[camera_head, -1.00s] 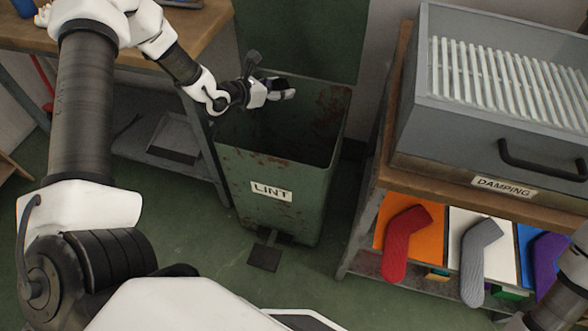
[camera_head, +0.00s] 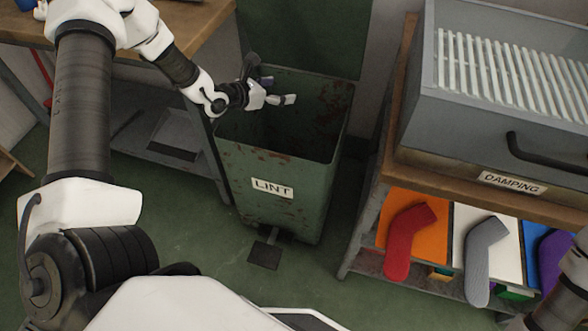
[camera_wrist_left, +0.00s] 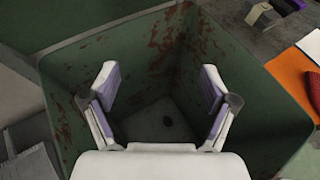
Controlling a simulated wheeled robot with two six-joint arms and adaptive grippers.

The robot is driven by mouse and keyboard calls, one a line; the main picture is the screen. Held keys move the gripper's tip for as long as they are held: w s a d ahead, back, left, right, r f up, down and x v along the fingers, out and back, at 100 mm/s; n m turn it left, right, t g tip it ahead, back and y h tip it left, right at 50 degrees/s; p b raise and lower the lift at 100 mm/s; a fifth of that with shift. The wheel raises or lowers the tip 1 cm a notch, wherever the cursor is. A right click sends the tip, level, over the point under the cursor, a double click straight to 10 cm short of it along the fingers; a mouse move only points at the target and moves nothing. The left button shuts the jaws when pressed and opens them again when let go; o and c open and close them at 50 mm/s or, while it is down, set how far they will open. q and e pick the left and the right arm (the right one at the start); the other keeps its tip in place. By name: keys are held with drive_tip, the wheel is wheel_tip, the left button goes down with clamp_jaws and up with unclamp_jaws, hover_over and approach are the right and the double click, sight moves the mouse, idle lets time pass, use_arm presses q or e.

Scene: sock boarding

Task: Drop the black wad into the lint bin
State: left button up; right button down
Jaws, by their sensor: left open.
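The lint bin (camera_head: 305,190) is a rusty green, open-topped box with a LINT label on its front; its walls (camera_wrist_left: 75,65) fill much of the left wrist view. My left gripper (camera_head: 281,92) is over the bin's opening, pointing in. In the left wrist view its two fingers (camera_wrist_left: 160,88) are spread wide with nothing between them. The head view does not show the wad; the bin's inside is dark there. My right gripper is not in view.
A workbench (camera_head: 195,30) stands left of the bin. On the right, a bench carries a grey box (camera_head: 460,125) labelled DAMPING, with red (camera_head: 405,240), grey (camera_head: 484,262) and purple socks on the shelf below. A foot pedal (camera_head: 264,254) sits at the bin's front.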

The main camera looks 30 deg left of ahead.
use_arm(q)
drive_tip(key=v, duration=0.6)
drive_tip(key=shift+s, duration=0.2)
